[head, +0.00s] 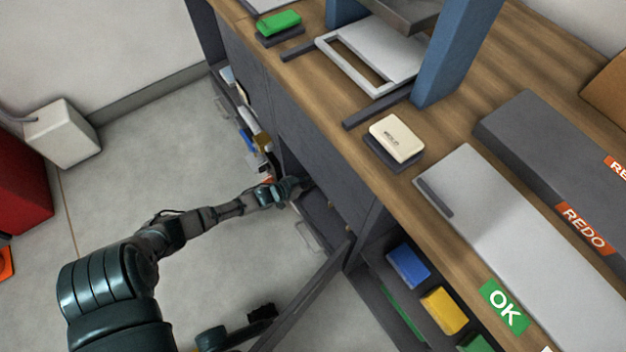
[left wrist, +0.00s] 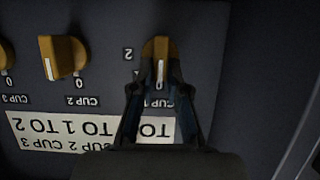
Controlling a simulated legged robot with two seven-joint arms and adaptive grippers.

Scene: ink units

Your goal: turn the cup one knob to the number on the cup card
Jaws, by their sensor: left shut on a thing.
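The cup one knob (left wrist: 160,47) is orange with a white line, on a dark panel in the left wrist view, which shows it upside down. The line points toward the bottom of the picture. My left gripper (left wrist: 157,76) is shut on this knob. A "2" shows beside it; its other marks are partly covered by the fingers. The white cup card (left wrist: 55,133) is below, with "TO 1" and "TO 2" readable for other cups. The cup one number is hidden behind my gripper. In the head view my left gripper (head: 292,188) reaches into the cabinet, and the knob is hidden.
The cup two knob (left wrist: 62,56) is to the left, with the cup three knob (left wrist: 5,54) at the edge. An open cabinet door (head: 305,297) stands close to my left arm. The wooden counter (head: 335,100) above carries a cream block (head: 396,138) and a green block (head: 279,23).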

